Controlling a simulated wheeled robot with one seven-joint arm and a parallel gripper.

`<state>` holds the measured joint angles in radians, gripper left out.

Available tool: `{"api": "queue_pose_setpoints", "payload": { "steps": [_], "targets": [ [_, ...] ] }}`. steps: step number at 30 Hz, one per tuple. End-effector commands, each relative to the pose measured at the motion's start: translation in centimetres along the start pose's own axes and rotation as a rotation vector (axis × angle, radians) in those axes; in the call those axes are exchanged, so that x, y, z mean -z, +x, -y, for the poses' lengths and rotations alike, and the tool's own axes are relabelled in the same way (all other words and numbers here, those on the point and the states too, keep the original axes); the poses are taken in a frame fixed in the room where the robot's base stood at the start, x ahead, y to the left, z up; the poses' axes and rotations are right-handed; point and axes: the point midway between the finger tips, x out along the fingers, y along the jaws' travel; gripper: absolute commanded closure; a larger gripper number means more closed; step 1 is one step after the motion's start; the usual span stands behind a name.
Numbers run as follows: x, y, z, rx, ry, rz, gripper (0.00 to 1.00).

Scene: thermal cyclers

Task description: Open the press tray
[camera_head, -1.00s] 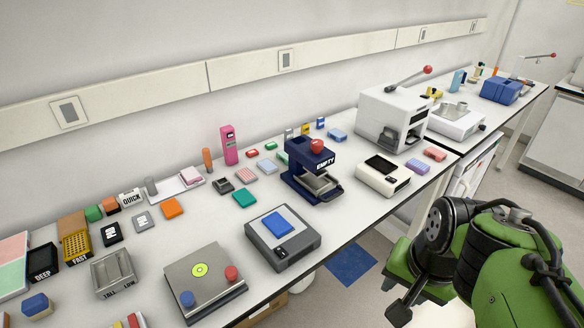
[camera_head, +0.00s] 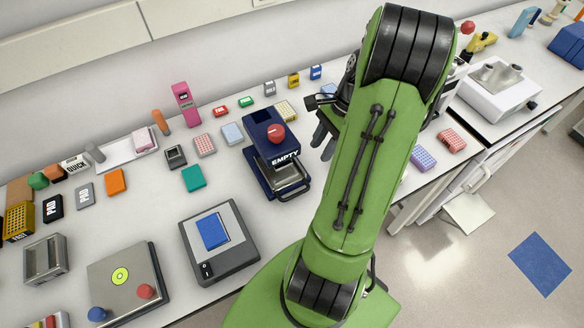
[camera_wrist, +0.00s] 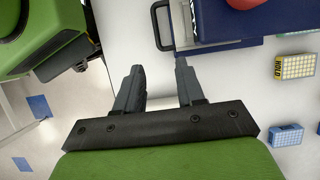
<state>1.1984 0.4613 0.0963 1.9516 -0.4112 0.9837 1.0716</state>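The press (camera_head: 266,135) is a dark blue device with a red knob on top and the label EMPTY, standing on the bench. Its grey metal tray (camera_head: 286,177) with a dark loop handle (camera_head: 295,193) sits at its front. My gripper (camera_head: 322,130) is to the right of the press, partly hidden by my green arm. In the wrist view my gripper (camera_wrist: 158,72) is open, with nothing between its fingers. The tray handle (camera_wrist: 157,27) shows ahead of the fingertips there, apart from them, and the blue press body (camera_wrist: 240,20) is at the top.
A grey device with a blue pad (camera_head: 213,232) stands left of the press, near the bench edge. Small coloured blocks, including a teal one (camera_head: 194,177), lie behind and left. A yellow-labelled rack (camera_wrist: 295,66) and blue rack (camera_wrist: 286,135) lie right in the wrist view.

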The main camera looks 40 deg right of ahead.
Motion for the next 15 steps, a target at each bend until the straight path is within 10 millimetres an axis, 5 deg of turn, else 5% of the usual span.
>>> {"api": "queue_pose_setpoints", "payload": {
  "steps": [15],
  "targets": [
    [-0.1,11.9,-0.1,-0.007,-0.005,0.004,0.62]
  ]
}}
